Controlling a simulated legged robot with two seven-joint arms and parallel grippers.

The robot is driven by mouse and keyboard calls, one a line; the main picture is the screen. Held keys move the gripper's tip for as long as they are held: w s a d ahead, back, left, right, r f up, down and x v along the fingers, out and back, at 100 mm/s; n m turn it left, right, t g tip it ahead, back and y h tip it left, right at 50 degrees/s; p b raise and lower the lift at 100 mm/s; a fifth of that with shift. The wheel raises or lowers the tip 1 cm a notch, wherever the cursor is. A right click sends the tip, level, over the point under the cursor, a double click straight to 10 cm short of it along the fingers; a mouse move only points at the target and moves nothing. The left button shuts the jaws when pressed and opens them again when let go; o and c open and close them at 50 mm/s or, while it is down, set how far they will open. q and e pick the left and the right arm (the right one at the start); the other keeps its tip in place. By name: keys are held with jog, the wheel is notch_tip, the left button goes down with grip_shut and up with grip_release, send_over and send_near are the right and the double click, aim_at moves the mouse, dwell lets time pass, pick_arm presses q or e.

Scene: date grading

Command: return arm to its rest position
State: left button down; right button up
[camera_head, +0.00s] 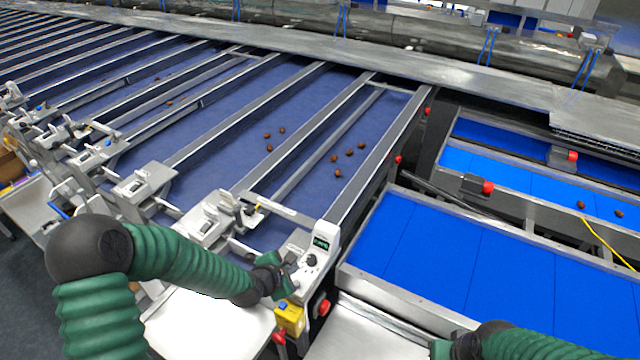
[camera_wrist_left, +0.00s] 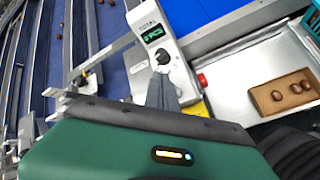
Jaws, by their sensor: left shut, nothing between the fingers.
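My left arm comes in from the left in the head view, green with dark joints. Its gripper (camera_head: 288,277) is over the front end of the lanes, beside a white control box with a small display (camera_head: 318,244). In the left wrist view the grey fingers (camera_wrist_left: 161,92) are together and empty, pointing at the same box (camera_wrist_left: 152,36). My right arm shows only at the bottom right edge of the head view. Its gripper end (camera_head: 443,349) is cut off by the frame, and its fingers cannot be made out.
Brown dates (camera_head: 349,153) lie scattered on the dark blue lanes. Two dates (camera_head: 581,205) lie on a bright blue belt at right. A yellow box (camera_head: 290,318) is just below my left gripper. A cardboard tray (camera_wrist_left: 262,101) with several dates sits on a metal surface.

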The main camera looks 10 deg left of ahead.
pick_arm(q)
jog(key=s+a+f+m+g+b, duration=0.1)
jog(key=s+f+m+g+b, duration=0.1)
jog(key=s+f+m+b, duration=0.2)
jog(key=s+a+f+m+g+y+b, duration=0.1)
jog(key=s+f+m+b, duration=0.3)
jog(key=s+m+b, duration=0.5)
jog(key=s+a+f+m+g+y+b, duration=0.1)
jog(key=s+f+m+g+b, duration=0.2)
jog(key=s+m+b, duration=0.3)
jog(key=shift+s+f+m, duration=0.9)
jog(key=shift+s+m, duration=0.2)
jog(key=shift+m, duration=1.4)
jog(key=shift+s+d+r, duration=0.1)
jog(key=shift+d, duration=0.05)
